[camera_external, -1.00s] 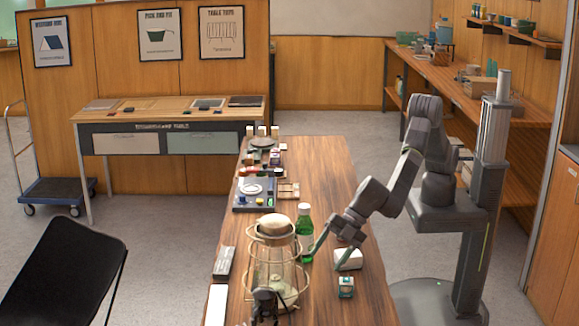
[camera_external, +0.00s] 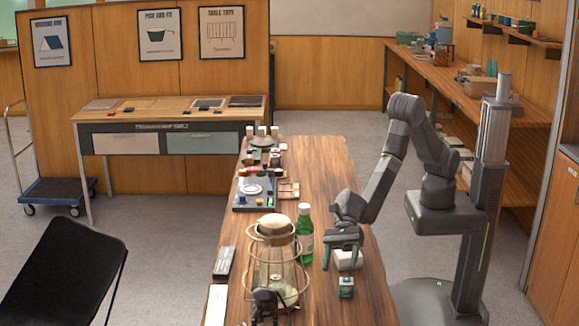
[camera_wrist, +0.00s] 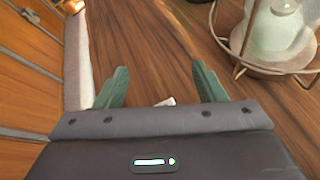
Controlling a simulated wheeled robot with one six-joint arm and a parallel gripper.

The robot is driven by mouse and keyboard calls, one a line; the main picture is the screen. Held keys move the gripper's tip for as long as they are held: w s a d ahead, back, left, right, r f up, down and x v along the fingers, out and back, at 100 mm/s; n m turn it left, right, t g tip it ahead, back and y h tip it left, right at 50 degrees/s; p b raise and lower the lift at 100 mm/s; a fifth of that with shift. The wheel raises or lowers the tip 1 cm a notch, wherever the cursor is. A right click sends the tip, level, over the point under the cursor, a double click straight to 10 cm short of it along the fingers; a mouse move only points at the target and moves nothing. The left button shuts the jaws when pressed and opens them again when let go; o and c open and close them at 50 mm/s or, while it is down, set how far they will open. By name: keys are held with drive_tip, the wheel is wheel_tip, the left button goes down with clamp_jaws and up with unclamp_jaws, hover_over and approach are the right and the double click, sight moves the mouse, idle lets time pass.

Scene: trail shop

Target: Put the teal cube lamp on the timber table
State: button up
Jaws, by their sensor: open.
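The teal cube lamp (camera_external: 346,288), a small teal and white cube, stands on the long wood-topped table (camera_external: 325,180), near its right side. A white block (camera_external: 348,262) is just behind it. My gripper (camera_external: 342,252) is open, fingers pointing down, around or above the white block; I cannot tell which. In the wrist view my two green fingers (camera_wrist: 158,80) are apart with bare wood between their tips. A small white patch (camera_wrist: 165,102) shows by the gripper's body. I cannot make out the lamp in the wrist view.
A caged lantern (camera_external: 274,265) and a green bottle (camera_external: 304,235) stand left of my gripper. The lantern also shows in the wrist view (camera_wrist: 275,38). Several small goods crowd the table's far left. Another wood-topped table (camera_external: 170,107) stands behind. The long table's far right is clear.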

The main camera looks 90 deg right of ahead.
sight(346, 286)
drive_tip(key=s+n, duration=0.1)
drive_tip(key=n, duration=0.1)
drive_tip(key=s+d+n+g+y, duration=0.1)
drive_tip(key=n, duration=0.2)
drive_tip(key=shift+s+d+f+g, duration=0.15)
drive_tip(key=shift+f+g, duration=0.05)
drive_tip(key=shift+g, duration=0.1)
drive_tip(key=shift+f+p, duration=0.3)
drive_tip(key=shift+f, duration=1.7)
wheel_tip(346, 286, down, 2)
drive_tip(key=shift+s+f+p, duration=0.1)
drive_tip(key=shift+p, duration=0.2)
drive_tip(key=shift+f+x, duration=0.25)
drive_tip(key=shift+x, duration=0.85)
drive_tip(key=shift+a+f+p, duration=0.2)
drive_tip(key=shift+a+p, duration=0.1)
drive_tip(key=shift+a, duration=0.15)
drive_tip(key=c, duration=1.2)
drive_tip(key=shift+r, duration=0.1)
